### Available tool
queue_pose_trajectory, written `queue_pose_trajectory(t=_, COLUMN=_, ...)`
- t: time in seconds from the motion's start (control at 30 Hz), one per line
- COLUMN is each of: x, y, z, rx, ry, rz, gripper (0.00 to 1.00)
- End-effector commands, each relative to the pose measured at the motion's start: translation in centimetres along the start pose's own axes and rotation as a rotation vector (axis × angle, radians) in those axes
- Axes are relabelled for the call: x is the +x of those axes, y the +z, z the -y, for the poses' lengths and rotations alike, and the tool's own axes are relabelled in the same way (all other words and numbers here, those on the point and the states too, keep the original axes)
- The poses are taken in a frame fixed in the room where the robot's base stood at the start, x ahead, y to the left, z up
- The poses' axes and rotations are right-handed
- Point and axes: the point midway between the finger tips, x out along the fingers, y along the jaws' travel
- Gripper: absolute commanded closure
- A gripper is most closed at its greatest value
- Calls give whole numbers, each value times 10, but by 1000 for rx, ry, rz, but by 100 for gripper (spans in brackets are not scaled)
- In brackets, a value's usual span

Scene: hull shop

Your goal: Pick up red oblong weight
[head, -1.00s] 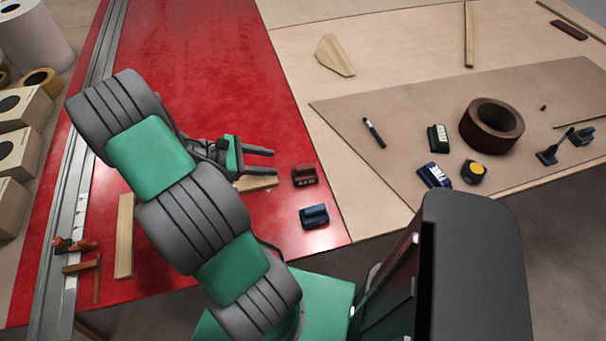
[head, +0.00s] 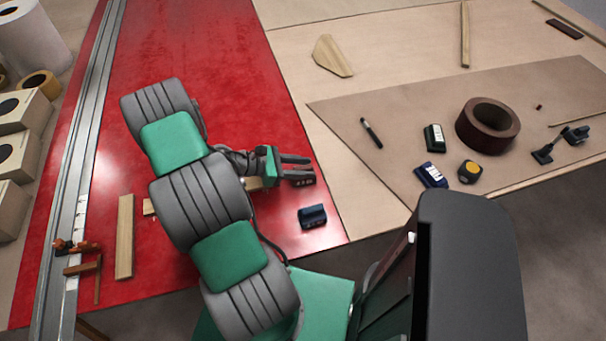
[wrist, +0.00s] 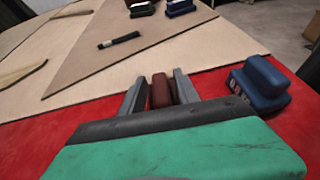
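The red oblong weight (wrist: 160,91) shows dark red between the two fingers of my gripper (wrist: 158,88) in the wrist view. In the head view my gripper (head: 297,167) covers most of the red weight (head: 306,181), and only a small part of it shows by the fingertips. The fingers are apart, one on each side of the weight. Gaps seem to remain beside it, though contact is hard to judge. The weight stands on the red table surface (head: 220,60).
A blue weight (head: 312,216) stands close by, right of my gripper in the wrist view (wrist: 260,84). A wood strip (head: 125,236) and a metal rail (head: 75,150) lie to the left. The board at right bears a brown tape roll (head: 488,124), a marker (head: 371,132) and a tape measure (head: 469,171).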

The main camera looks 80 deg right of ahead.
Motion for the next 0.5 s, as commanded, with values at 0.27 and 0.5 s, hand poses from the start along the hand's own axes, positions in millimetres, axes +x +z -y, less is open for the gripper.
queue_pose_trajectory(t=0.27, x=0, y=0, z=0, rx=0, ry=0, rz=0, gripper=86)
queue_pose_trajectory(t=0.5, x=0, y=0, z=0, rx=0, ry=-1, rz=0, gripper=100)
